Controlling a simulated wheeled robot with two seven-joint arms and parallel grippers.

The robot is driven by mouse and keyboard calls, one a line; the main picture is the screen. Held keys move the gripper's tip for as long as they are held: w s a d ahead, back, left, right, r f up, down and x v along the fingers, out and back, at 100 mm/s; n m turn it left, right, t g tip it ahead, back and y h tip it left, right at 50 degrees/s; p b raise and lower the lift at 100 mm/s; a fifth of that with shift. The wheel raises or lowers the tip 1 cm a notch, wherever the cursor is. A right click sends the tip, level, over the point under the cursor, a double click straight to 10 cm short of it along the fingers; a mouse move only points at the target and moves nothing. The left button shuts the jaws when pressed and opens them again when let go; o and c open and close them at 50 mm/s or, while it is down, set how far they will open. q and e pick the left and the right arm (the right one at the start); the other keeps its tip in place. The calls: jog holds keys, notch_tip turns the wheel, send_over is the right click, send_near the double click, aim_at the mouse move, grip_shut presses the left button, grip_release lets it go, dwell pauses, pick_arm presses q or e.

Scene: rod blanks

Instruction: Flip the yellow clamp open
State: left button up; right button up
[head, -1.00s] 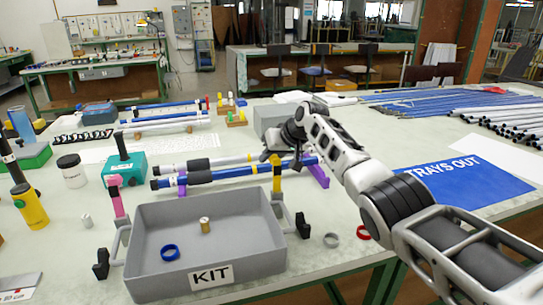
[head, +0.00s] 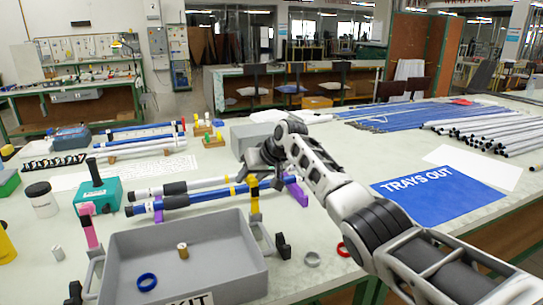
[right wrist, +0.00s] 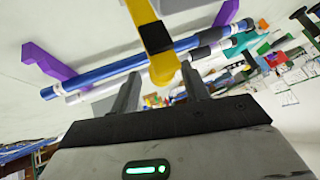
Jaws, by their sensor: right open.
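The yellow clamp (head: 254,203), yellow with a black section, stands upright at the back right corner of the grey KIT tray (head: 206,291). In the right wrist view the clamp (right wrist: 165,68) reaches down from the top edge, its rounded yellow end in line with the space between my fingers. My right gripper (right wrist: 160,82) is open and empty. In the head view my right gripper (head: 262,176) is just above and behind the clamp's top; contact cannot be made out. A pink and black clamp (head: 90,231) stands at the tray's left corner. My left gripper is out of view.
Blue and white rods (head: 205,196) lie on purple supports (head: 297,191) right behind the tray. The tray holds a blue ring (head: 147,282) and a small brass piece (head: 183,251). A green box (head: 97,193) stands left; a blue TRAYS OUT mat (head: 440,195) lies right.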

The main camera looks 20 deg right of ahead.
jog(key=v, duration=1.4)
jog(key=shift+b, duration=0.4)
jog(key=shift+s+d+r, duration=0.1)
jog(key=shift+d, duration=0.05)
